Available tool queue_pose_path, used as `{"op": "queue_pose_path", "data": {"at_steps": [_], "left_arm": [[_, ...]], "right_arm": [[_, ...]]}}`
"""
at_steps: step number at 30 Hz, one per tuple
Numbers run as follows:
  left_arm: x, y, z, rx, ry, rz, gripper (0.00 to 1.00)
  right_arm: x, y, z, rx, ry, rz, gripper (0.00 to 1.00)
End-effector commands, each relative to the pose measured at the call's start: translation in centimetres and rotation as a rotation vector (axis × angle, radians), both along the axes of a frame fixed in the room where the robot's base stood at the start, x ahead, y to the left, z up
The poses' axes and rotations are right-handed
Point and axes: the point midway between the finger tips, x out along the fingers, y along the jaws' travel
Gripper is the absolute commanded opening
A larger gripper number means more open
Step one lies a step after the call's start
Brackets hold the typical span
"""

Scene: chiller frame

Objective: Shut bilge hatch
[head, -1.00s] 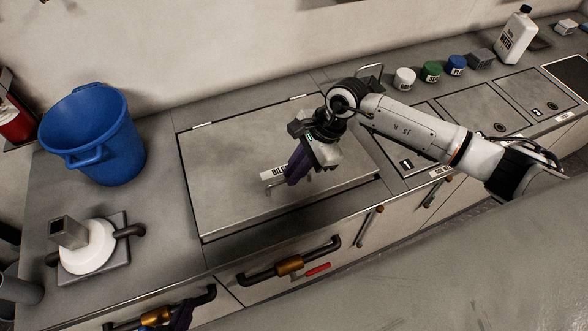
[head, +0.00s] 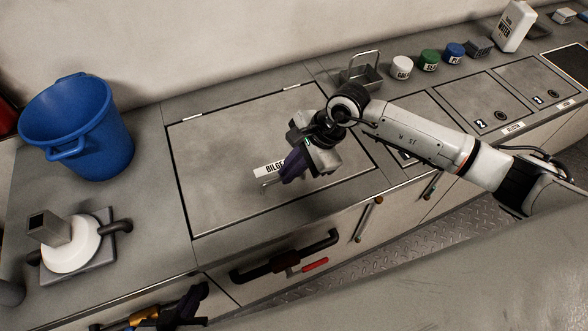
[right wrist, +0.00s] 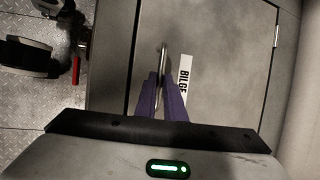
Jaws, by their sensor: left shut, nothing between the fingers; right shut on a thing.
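The bilge hatch (head: 220,140) is a grey rectangular lid in the counter with a white "BILGE" label (head: 269,169). It lies flat, with its edges looking level with the counter around it. My right gripper (head: 286,172) is over the front half of the lid, its purple fingers shut on the lid's thin metal handle (head: 264,187). In the right wrist view the handle (right wrist: 163,60) runs between the fingers beside the label (right wrist: 184,80). My left gripper (head: 185,308) is low at the bottom edge by the cabinet front, shut and empty, and partly cut off.
A blue bucket (head: 80,130) and a white round fitting (head: 70,248) stand left of the hatch. A wire basket (head: 361,78), several small jars and a water jug (head: 515,25) stand at the back right. A dark bar handle (head: 285,257) juts from the cabinet front.

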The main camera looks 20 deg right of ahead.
Motion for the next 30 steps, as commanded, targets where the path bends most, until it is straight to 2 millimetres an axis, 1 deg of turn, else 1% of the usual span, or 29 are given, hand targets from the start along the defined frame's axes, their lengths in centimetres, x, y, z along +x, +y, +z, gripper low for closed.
{"op": "queue_pose_path", "data": {"at_steps": [1, 2, 3, 5, 14, 17, 20, 27, 30], "left_arm": [[0.0, 0.0, -0.1, 0.000, 0.001, 0.000, 0.00], [0.0, 0.0, -0.1, 0.000, 0.001, 0.000, 0.00], [-0.1, 0.0, -0.2, 0.000, 0.002, 0.001, 0.00], [-0.2, 0.1, -0.2, 0.001, 0.005, 0.001, 0.00], [-0.4, 0.4, -0.4, 0.004, 0.009, 0.006, 0.00], [-0.4, 0.4, -0.4, 0.004, 0.009, 0.006, 0.00], [-0.4, 0.4, -0.4, 0.005, 0.009, 0.006, 0.00], [-0.4, 0.4, -0.6, 0.005, 0.009, 0.006, 0.00], [-0.4, 0.4, -0.7, 0.005, 0.010, 0.006, 0.00]], "right_arm": [[-0.3, 0.0, -0.6, -0.006, 0.008, 0.001, 0.00], [-0.3, 0.0, -0.6, -0.007, 0.009, 0.002, 0.11], [-0.4, 0.0, -0.7, -0.007, 0.009, 0.002, 0.18], [-0.4, -0.1, -0.6, -0.006, 0.008, 0.001, 0.28], [-0.2, -0.2, -0.3, -0.003, 0.005, -0.002, 0.28], [-0.3, -0.5, 0.4, -0.003, 0.002, -0.002, 0.28], [-0.4, -1.1, 1.8, -0.004, 0.000, -0.002, 0.28], [-1.2, -3.1, 6.0, -0.006, 0.001, -0.002, 0.28], [-1.5, -3.7, 7.4, -0.005, 0.002, -0.001, 0.28]]}}
